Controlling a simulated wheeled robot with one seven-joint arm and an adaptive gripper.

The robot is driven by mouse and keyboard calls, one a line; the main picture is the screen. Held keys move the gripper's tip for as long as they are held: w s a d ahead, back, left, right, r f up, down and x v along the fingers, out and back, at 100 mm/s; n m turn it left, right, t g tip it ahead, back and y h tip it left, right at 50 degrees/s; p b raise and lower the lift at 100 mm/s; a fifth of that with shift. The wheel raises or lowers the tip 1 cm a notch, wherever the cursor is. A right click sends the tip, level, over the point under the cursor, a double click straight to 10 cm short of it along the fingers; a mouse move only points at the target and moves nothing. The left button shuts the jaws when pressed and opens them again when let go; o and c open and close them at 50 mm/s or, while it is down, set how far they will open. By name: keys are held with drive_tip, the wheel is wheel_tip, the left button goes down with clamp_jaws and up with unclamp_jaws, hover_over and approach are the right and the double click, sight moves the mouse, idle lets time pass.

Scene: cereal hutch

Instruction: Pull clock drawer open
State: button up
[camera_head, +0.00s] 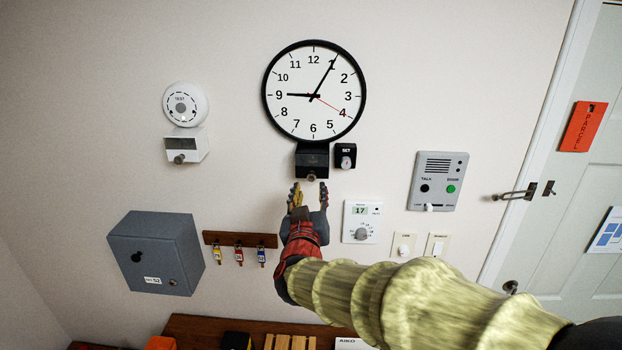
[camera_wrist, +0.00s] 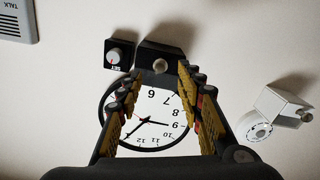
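The round wall clock (camera_head: 290,115) has a black rim and white face. Under it hangs a small dark drawer box (camera_head: 312,158) with a round knob (camera_head: 311,177) low on its front. My gripper (camera_head: 309,190) is just below the knob in the head view, fingers open and pointing up. In the wrist view the open fingers (camera_wrist: 155,88) frame the clock face (camera_wrist: 150,125), partly hiding its rim. The dark drawer box (camera_wrist: 165,55) and its knob (camera_wrist: 160,66) show beyond the fingertips, between them. No contact with the knob is visible. The drawer looks shut.
A black SET knob box (camera_head: 345,156) sits right beside the drawer. A thermostat (camera_head: 360,222) and a grey intercom (camera_head: 438,181) are to the right. A white detector with box (camera_head: 186,146), key rack (camera_head: 240,239) and grey cabinet (camera_head: 156,253) are to the left.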

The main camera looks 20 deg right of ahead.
sight(311, 179)
drive_tip(key=shift+p+x, duration=0.45)
drive_tip(key=shift+x, duration=2.15)
drive_tip(key=c, duration=0.3)
clamp_jaws()
